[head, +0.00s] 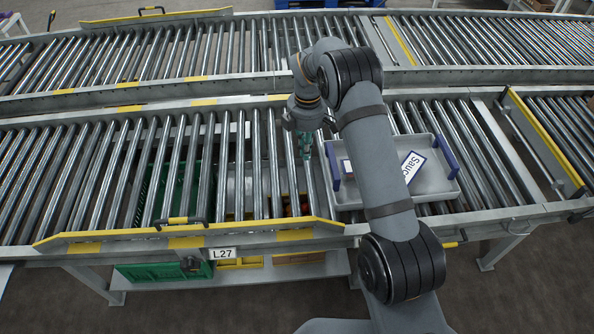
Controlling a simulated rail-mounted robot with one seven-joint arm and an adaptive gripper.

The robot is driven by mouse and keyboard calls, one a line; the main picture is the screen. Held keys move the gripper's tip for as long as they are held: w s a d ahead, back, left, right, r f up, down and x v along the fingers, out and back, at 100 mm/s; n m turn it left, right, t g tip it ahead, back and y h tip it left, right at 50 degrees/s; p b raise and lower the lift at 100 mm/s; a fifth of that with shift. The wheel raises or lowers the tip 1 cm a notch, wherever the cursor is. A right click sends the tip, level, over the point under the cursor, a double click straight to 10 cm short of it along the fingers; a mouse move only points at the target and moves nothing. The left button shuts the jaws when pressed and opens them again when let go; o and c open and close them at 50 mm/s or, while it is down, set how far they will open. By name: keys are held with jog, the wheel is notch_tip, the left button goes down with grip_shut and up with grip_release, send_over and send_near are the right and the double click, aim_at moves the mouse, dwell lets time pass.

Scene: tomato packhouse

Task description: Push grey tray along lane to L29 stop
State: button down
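The grey tray (432,183) lies on the near roller lane, right of centre. It has a blue grip at each end and white label cards inside, one reading "Sauc"; my arm hides its middle. My gripper (305,152) points down over the rollers just left of the tray's left end. Its fingers look close together, but their opening is too small to judge. I cannot tell whether it touches the tray.
A yellow-edged bar (545,140) crosses the lane to the right of the tray, with bare rollers between. A yellow guard rail (125,235) runs along the near left edge. Green and yellow crates sit below the rollers. A second roller lane (180,50) runs behind.

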jog(key=f, duration=0.3)
jog(key=f+b, duration=0.1)
jog(key=f, duration=0.2)
jog(key=d+f, duration=0.1)
jog(key=f, duration=0.2)
jog(key=shift+s+f, duration=0.15)
jog(key=shift+f, duration=0.25)
jog(key=d, duration=0.3)
jog(key=shift+w, duration=0.3)
jog(key=shift+d, duration=0.45)
jog(key=shift+w+d, duration=0.1)
